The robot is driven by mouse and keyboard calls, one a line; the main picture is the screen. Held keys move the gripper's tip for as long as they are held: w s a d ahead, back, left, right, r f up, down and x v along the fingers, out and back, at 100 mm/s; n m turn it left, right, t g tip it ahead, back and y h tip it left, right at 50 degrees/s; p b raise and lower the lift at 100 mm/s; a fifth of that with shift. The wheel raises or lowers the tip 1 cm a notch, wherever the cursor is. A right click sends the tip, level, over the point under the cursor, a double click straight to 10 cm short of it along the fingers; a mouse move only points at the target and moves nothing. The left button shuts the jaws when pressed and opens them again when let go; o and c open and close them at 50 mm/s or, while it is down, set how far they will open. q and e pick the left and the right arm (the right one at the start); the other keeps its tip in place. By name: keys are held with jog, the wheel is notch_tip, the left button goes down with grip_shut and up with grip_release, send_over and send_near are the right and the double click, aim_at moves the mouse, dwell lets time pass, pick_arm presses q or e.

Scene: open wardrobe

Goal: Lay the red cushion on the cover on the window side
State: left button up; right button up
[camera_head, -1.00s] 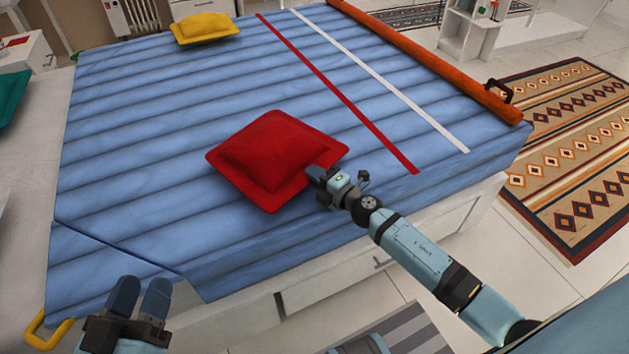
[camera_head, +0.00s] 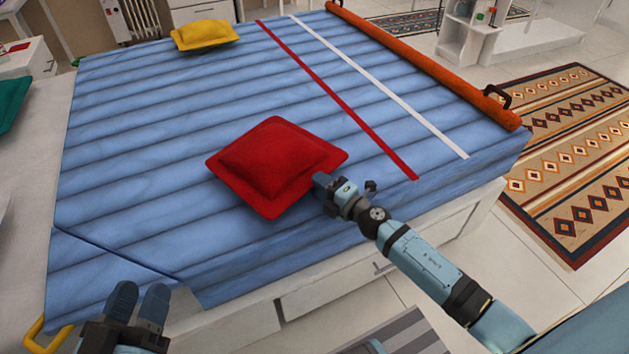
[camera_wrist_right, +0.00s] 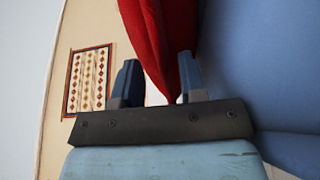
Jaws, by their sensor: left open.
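The red cushion (camera_head: 275,165) is over the near middle of the blue ribbed cover (camera_head: 150,130). Its right front side meets my right gripper (camera_head: 322,186). In the right wrist view the cushion (camera_wrist_right: 160,30) shows edge-on, and its edge tapers in between the two fingers of my right gripper (camera_wrist_right: 160,85). The fingers are partly closed with the edge between them. Whether the cushion is fully clear of the cover, I cannot tell. My left gripper (camera_head: 138,302) is open and empty near the cover's front left corner, away from the cushion.
A red strip (camera_head: 340,103) and a white strip (camera_head: 385,90) run along the cover's right part. An orange roll (camera_head: 420,65) with a dark handle lies along the right edge. A yellow cushion (camera_head: 205,35) is at the far end. A green cushion (camera_head: 12,98) is at far left.

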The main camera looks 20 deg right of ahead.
jog(key=v, duration=0.9)
jog(key=shift+s+d, duration=0.15)
jog(key=shift+s, duration=0.2)
